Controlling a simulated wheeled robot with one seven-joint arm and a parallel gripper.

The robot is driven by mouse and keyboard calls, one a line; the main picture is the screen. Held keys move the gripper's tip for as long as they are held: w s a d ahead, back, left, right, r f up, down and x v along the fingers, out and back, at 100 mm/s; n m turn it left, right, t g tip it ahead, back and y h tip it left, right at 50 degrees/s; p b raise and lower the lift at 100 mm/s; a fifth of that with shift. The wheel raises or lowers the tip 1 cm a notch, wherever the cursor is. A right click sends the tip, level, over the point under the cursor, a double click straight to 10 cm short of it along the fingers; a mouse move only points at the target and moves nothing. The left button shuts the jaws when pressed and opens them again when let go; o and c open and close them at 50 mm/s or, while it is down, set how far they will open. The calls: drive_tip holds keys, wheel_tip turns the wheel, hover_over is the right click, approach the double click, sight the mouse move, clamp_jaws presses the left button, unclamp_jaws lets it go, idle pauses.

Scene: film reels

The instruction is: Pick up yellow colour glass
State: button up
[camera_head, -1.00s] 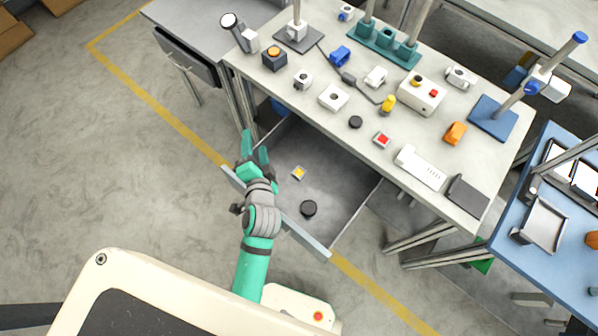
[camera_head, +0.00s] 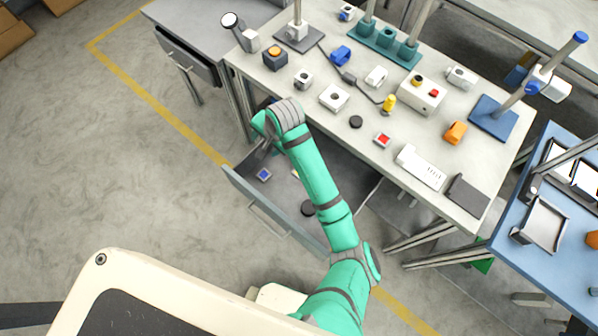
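A small square piece (camera_head: 295,174), pale with yellow, lies on the drawer floor. My arm covers most of it, and only a sliver shows at the arm's left edge. It looks like the yellow colour glass. A blue square piece (camera_head: 264,175) lies in the drawer to its left. My arm reaches over the open drawer and bends at its far end. My gripper (camera_head: 257,158) points down over the drawer's left part, above and left of the blue piece in the picture. Its fingers are dark and small, and their opening is unclear.
The open drawer (camera_head: 285,228) has raised walls and a front handle. A round black cap (camera_head: 308,208) lies in it, partly behind my arm. The grey worktable (camera_head: 450,190) overhangs the drawer's far side and carries several devices, including a yellow-topped item (camera_head: 389,103).

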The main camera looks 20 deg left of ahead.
drive_tip(key=d+f+g+h, duration=0.15)
drive_tip(key=d+h, duration=0.25)
drive_tip(key=d, duration=0.7)
drive_tip(key=shift+m, duration=0.4)
drive_tip(key=f, duration=1.1)
drive_tip(key=shift+w+f, duration=0.2)
drive_tip(key=shift+w, duration=0.05)
drive_tip(key=c, duration=1.1)
